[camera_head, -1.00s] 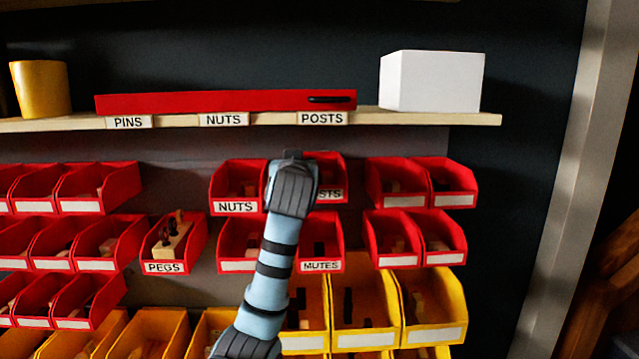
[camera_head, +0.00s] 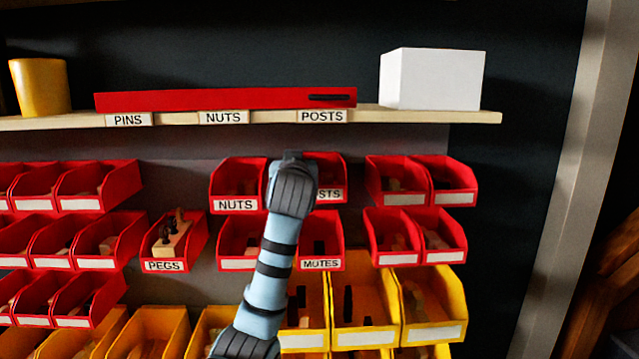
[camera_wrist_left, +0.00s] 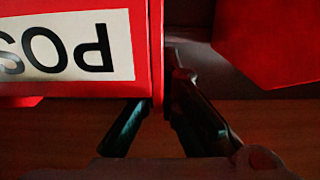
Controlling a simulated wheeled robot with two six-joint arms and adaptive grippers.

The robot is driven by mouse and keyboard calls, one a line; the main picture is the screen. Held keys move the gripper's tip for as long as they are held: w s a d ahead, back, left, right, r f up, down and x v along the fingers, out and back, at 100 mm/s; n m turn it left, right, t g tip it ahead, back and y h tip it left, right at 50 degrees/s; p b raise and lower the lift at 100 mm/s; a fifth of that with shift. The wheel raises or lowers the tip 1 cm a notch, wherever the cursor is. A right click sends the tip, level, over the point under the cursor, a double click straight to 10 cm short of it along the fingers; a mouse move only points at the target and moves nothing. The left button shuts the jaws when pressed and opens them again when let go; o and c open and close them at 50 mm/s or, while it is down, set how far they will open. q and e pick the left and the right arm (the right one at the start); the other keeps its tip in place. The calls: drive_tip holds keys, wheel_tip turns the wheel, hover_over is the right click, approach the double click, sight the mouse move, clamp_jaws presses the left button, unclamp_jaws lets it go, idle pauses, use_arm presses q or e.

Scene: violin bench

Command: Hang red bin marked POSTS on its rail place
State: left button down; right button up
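The red bin marked POSTS (camera_head: 331,172) is in the upper row of bins, right of the red NUTS bin (camera_head: 237,182) and above the MUTES bin (camera_head: 321,240). My left gripper (camera_head: 293,188) covers its left part in the head view, leaving only "STS" readable. In the left wrist view the bin's front and label (camera_wrist_left: 65,48) appear upside down. The left gripper's two dark fingers (camera_wrist_left: 160,110) lie either side of the bin's side wall and appear closed on it. One fingertip is hidden behind the bin. The bin's contact with the rail is hidden. My right gripper is not in view.
A shelf (camera_head: 400,117) above carries a long red box, a yellow cup and a white box (camera_head: 432,80). Its edge has PINS, NUTS and POSTS labels. Red bins (camera_head: 421,182) stand close right, with a narrow gap. Yellow bins (camera_head: 365,312) are below.

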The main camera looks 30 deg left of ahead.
use_arm(q)
drive_tip(key=shift+f+b, duration=0.35)
drive_tip(key=shift+f, duration=0.25)
drive_tip(key=c, duration=1.7)
unclamp_jaws()
